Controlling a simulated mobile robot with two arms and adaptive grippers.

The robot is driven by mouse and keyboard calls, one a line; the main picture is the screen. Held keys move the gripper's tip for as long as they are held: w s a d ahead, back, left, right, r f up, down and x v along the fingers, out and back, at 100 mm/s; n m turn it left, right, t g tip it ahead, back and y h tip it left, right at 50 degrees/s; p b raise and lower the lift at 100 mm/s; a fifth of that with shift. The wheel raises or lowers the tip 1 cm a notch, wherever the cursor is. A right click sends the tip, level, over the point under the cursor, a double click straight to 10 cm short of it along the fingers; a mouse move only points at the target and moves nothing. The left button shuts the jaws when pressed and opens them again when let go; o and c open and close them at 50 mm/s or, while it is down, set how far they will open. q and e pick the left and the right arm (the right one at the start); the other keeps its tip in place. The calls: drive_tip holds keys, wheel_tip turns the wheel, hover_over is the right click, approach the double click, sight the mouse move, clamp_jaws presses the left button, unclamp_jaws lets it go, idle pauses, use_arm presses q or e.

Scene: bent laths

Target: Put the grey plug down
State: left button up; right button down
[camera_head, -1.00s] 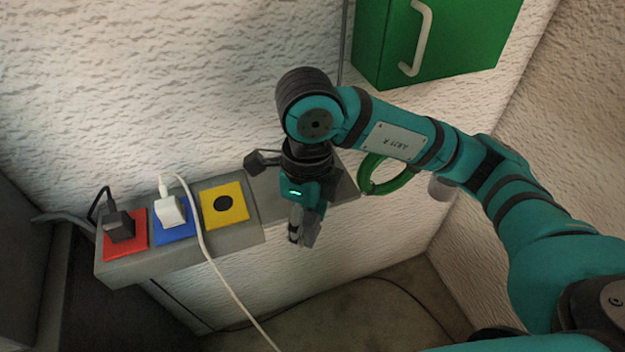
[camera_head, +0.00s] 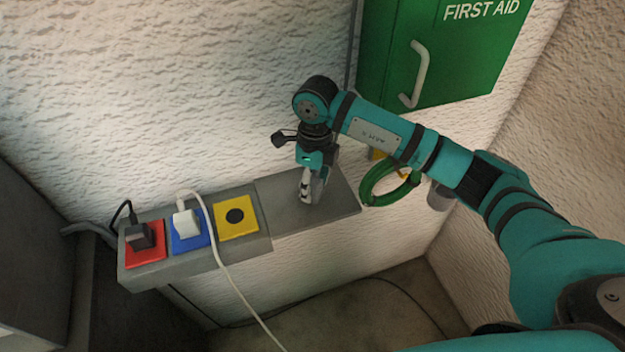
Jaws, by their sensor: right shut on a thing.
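My right gripper (camera_head: 311,190) points down over the bare right part of the grey ledge (camera_head: 338,197). It is shut on a small grey thing, taken to be the grey plug, mostly hidden between the fingers. I cannot tell whether the plug touches the ledge. My left gripper is not in view.
On the ledge's left part, a dark plug (camera_head: 140,236) sits on a red plate (camera_head: 150,256) and a white plug (camera_head: 185,221) on a blue plate (camera_head: 189,244). A yellow plate (camera_head: 246,216) has no plug. A green coil (camera_head: 377,193) and green first aid cabinet (camera_head: 450,60) are on the wall.

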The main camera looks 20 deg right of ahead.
drive_tip(key=shift+f, duration=0.3)
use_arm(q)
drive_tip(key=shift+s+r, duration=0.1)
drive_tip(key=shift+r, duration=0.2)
use_arm(e)
drive_tip(key=shift+f, duration=0.1)
use_arm(q)
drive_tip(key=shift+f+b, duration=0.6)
drive_tip(key=shift+b, duration=0.1)
use_arm(e)
drive_tip(key=shift+f, duration=0.55)
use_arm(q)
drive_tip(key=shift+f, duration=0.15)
use_arm(e)
drive_tip(key=shift+f, duration=0.1)
drive_tip(key=shift+c, duration=2.2)
unclamp_jaws()
